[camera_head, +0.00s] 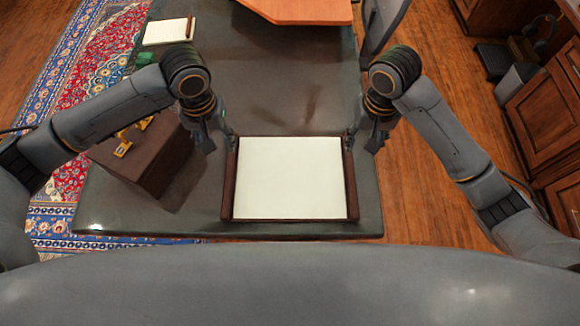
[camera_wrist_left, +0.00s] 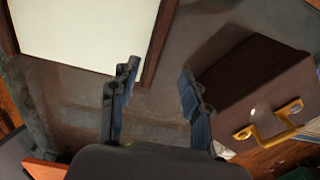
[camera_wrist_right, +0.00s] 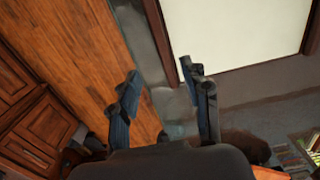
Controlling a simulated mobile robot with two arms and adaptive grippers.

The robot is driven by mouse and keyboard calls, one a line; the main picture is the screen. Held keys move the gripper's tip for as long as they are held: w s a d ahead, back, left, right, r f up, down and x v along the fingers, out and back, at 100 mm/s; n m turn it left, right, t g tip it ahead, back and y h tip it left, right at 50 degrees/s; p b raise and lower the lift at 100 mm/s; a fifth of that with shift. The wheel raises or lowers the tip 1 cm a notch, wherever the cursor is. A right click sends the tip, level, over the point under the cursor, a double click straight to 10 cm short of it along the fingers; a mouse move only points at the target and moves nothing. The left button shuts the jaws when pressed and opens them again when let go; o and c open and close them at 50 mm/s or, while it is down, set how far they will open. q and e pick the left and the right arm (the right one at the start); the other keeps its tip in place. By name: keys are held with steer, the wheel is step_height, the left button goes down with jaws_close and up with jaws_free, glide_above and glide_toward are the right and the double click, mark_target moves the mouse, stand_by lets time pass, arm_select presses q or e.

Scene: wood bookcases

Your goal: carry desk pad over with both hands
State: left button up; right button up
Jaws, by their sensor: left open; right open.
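The desk pad (camera_head: 290,180) is a white sheet with dark brown side strips. It lies flat on the dark desk near its front edge in the head view. It also shows at the top of the left wrist view (camera_wrist_left: 85,28) and of the right wrist view (camera_wrist_right: 240,30). My left gripper (camera_head: 220,142) is open by the pad's far left corner, with one finger close to the left strip. My right gripper (camera_head: 364,142) is open by the far right corner, one finger close to the right strip. I cannot tell whether either touches the pad.
A dark brown box (camera_head: 150,160) with gold handles stands on the desk left of the pad. A notepad (camera_head: 168,31) and an orange-brown board (camera_head: 297,10) are farther back. The desk (camera_head: 280,75) is clear beyond the pad. Wooden cabinets (camera_head: 545,110) stand at the right.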

mark_target(229, 172)
arm_select(q)
step_height(229, 172, down, 14)
steer(key=shift+s+r, duration=0.15)
arm_select(e)
step_height(229, 172, down, 14)
steer(key=shift+s+r, duration=0.15)
arm_select(q)
jaws_close()
arm_select(e)
jaws_close()
